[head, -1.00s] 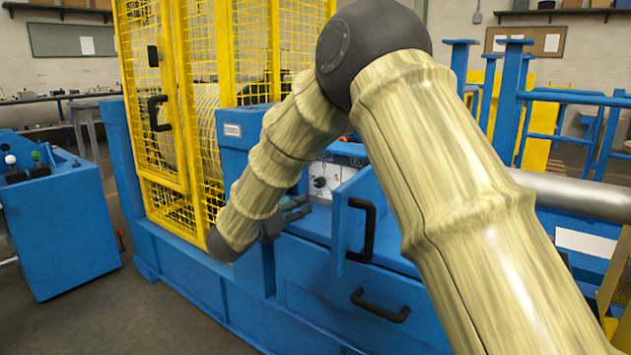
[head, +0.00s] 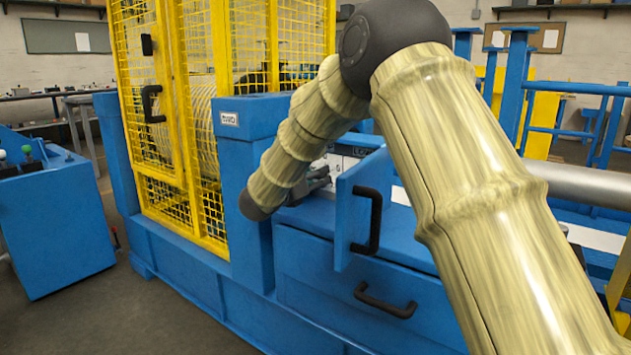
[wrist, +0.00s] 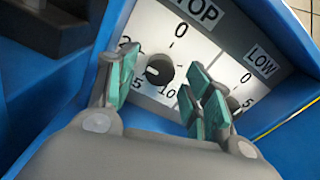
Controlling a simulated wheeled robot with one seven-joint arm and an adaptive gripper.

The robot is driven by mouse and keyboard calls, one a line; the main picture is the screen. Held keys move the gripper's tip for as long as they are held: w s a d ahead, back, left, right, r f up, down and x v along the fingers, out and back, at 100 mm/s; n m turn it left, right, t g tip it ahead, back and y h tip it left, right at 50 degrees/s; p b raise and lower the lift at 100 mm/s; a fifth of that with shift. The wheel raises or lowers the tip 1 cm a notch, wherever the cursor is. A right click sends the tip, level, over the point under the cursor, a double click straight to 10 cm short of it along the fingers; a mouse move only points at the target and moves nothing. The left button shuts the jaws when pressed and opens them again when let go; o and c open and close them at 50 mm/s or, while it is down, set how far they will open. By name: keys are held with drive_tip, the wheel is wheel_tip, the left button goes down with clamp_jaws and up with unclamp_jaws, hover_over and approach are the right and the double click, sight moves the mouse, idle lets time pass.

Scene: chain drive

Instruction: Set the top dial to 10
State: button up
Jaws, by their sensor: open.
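The top dial (wrist: 160,70) is a black round knob on a white panel under the word TOP. Its white mark is on the left side, toward the 15 and 20 labels. The 0 is above it and the 10 below it to the right; the right fingers cover the right side of the scale. My gripper (wrist: 165,88) is open in the wrist view, with the dial showing between its green-padded fingers. I cannot tell whether they touch the knob. In the head view my gripper (head: 316,180) is at the panel, and the arm hides the dial.
The LOW dial (wrist: 233,104) is right of the top dial, partly behind the right fingers. A blue door with a black handle (head: 368,220) stands open right of my gripper. A blue post (head: 245,190) and yellow cage (head: 180,130) are on the left.

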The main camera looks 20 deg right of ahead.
drive_tip(key=shift+w+d, duration=0.2)
drive_tip(key=shift+d, duration=0.05)
drive_tip(key=shift+c, duration=0.2)
drive_tip(key=c, duration=1)
drive_tip(key=shift+r+p, duration=0.1)
drive_tip(key=shift+p, duration=0.2)
